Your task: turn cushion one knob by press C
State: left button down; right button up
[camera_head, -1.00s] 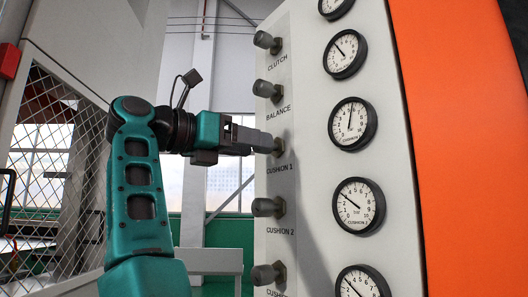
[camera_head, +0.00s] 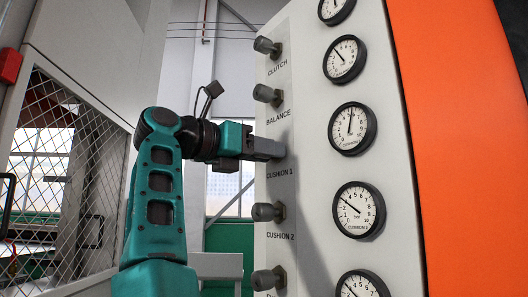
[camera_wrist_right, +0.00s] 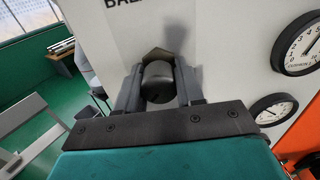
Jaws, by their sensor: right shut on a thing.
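The cushion 1 knob (camera_wrist_right: 158,82) is a grey cylinder on the pale press panel; the right wrist view shows it between my two fingers. In the head view, my right gripper (camera_head: 270,148) reaches the panel just above the CUSHION 1 label (camera_head: 280,174), its fingers hiding the knob. The gripper also shows in the wrist view (camera_wrist_right: 158,95), shut on the knob with a finger on either side. The cushion 1 gauge (camera_head: 352,129) is to the right, its needle pointing nearly straight up. My left gripper is out of view.
The balance knob (camera_head: 267,94) and clutch knob (camera_head: 267,47) are above, and the cushion 2 knob (camera_head: 267,212) is below, in one column. Several round gauges line the panel's right side. A mesh guard (camera_head: 60,170) stands at the left.

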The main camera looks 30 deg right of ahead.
jog(key=c, duration=0.4)
jog(key=shift+o, duration=0.2)
jog(key=shift+f, duration=0.1)
jog(key=shift+n, duration=0.4)
